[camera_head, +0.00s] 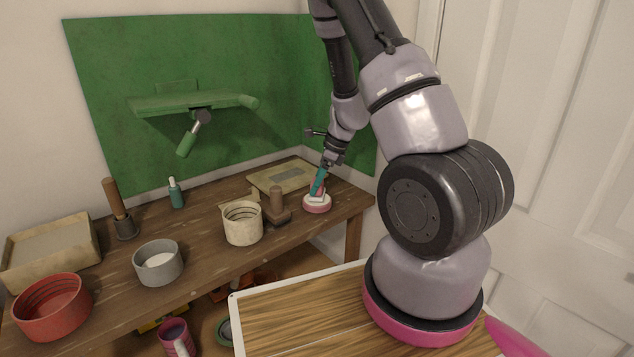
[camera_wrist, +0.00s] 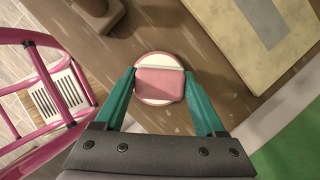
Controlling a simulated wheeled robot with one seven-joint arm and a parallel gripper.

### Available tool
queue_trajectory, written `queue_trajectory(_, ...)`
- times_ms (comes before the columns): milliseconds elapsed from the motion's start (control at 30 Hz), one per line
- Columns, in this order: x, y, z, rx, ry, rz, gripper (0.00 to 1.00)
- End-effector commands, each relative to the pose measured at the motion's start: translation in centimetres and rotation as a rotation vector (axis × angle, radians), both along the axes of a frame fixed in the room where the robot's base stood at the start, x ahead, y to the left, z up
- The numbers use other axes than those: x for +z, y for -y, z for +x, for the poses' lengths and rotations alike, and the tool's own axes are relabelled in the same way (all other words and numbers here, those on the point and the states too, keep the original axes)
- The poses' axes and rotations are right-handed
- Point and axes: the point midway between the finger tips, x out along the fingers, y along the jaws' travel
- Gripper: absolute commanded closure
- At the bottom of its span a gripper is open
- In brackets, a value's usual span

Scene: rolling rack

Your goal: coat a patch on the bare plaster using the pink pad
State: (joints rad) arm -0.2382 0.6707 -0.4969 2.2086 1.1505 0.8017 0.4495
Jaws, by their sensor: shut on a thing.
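The pink pad (camera_head: 317,207) is a round pad with a pink rim and a pale top, at the right end of the wooden bench. In the wrist view the pink pad (camera_wrist: 158,58) has a pink block-like grip on top. My gripper (camera_head: 318,192) has its teal fingers down at the pad. In the wrist view my gripper (camera_wrist: 159,76) is shut on the pad's grip, one finger on each side. A flat beige-framed panel with a grey middle (camera_head: 283,176) lies just behind the pad; whether its grey patch is the bare plaster I cannot tell.
On the bench (camera_head: 205,257) stand a brown wooden stamp (camera_head: 277,204), a cream bowl (camera_head: 243,223), a grey bowl (camera_head: 158,263), a red bowl (camera_head: 52,307) and a teal bottle (camera_head: 176,194). A green board (camera_head: 105,110) with a shelf stands behind.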

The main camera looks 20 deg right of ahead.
Motion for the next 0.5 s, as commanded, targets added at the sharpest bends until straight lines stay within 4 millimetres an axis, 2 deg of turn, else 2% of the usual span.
queue_trajectory(500,-0.63,0.00,0.01,0.001,0.000,0.000,0.72)
